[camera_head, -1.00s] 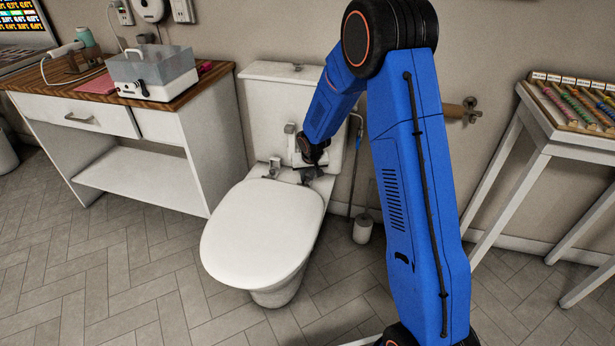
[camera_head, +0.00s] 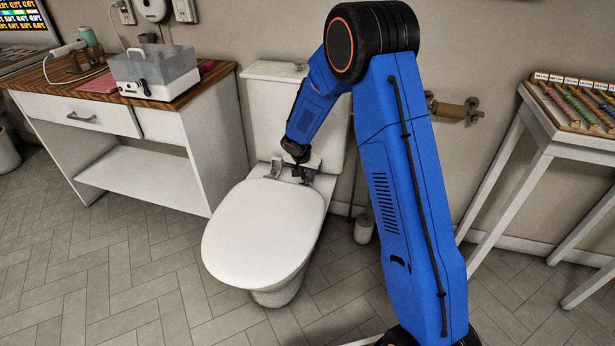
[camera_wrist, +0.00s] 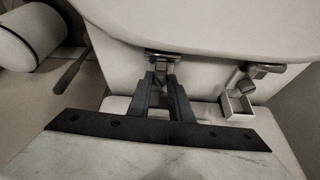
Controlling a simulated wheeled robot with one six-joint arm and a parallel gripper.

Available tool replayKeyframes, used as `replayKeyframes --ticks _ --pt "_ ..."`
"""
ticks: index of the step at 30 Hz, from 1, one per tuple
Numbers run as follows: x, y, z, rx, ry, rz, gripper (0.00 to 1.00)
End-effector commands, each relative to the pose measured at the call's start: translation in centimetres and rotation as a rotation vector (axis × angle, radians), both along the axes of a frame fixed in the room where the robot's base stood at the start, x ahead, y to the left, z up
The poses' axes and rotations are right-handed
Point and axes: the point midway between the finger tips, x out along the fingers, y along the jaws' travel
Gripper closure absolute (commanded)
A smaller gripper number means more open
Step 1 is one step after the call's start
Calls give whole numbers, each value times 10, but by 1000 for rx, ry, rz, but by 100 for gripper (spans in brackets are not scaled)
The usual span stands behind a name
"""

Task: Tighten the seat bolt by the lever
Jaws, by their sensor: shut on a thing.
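My gripper (camera_wrist: 163,86) is shut on the small metal lever (camera_wrist: 161,80) of one seat bolt (camera_wrist: 163,58); the fingers hide part of the lever. The bolt sits at the rear edge of the white toilet seat (camera_head: 262,232). In the head view my gripper (camera_head: 299,171) is low at the back of the seat, in front of the cistern, at the right hinge. A second hinge fitting with an open pale cover (camera_wrist: 236,106) stands beside it, apart from my gripper. It also shows in the head view (camera_head: 275,167).
The white cistern (camera_head: 262,112) stands close behind my gripper. A wooden-topped cabinet (camera_head: 150,166) is at left and a white table (camera_head: 535,135) at right. A brush holder (camera_head: 364,229) stands right of the toilet. Tiled floor is clear in front.

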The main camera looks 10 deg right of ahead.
Motion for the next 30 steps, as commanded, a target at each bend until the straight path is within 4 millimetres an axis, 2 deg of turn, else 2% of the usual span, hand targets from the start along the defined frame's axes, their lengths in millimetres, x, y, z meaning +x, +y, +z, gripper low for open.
replayKeyframes --ticks 15,30 --pt "3 4 0 0 1 -410 100" --pt "4 5 0 0 1 -536 100"
